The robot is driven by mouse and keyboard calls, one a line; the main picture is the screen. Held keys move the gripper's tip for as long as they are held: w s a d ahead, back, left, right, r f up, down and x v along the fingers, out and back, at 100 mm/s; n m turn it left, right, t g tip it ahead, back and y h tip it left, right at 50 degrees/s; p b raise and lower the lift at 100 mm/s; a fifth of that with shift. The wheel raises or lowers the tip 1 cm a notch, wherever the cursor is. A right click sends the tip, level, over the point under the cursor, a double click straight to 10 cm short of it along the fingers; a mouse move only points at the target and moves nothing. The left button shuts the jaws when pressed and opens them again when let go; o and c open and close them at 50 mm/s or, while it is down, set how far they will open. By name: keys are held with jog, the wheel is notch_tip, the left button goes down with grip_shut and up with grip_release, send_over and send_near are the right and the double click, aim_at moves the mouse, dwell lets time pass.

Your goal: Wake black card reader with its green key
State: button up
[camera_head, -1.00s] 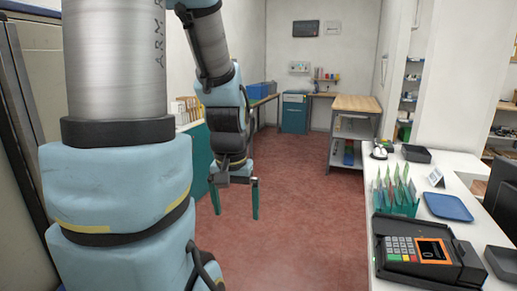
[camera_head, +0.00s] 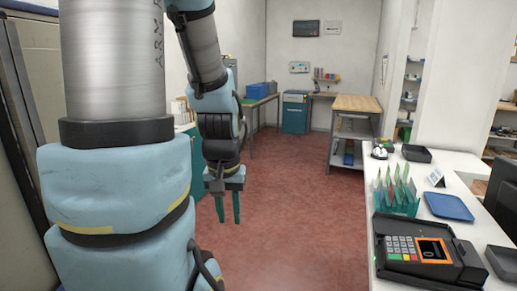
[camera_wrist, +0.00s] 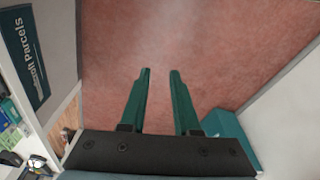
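The black card reader (camera_head: 440,276) lies on the white counter at the lower right of the head view, with a keypad and an orange-framed screen. Its green key (camera_head: 394,257) appears at the left of the keypad's bottom row, beside yellow and red keys. My gripper (camera_head: 229,220) hangs over the red floor, well to the left of the reader and apart from it. Its two green fingers point down. In the wrist view my gripper (camera_wrist: 160,72) has a narrow gap between its fingertips and holds nothing. The reader does not show in the wrist view.
A green holder with leaflets (camera_head: 398,200), a blue tray (camera_head: 448,206) and a black tray (camera_head: 416,153) stand on the counter (camera_head: 465,182) behind the reader. A wooden-topped shelf unit (camera_head: 357,103) stands farther back. The red floor between is clear.

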grip_shut()
dwell(0.9)
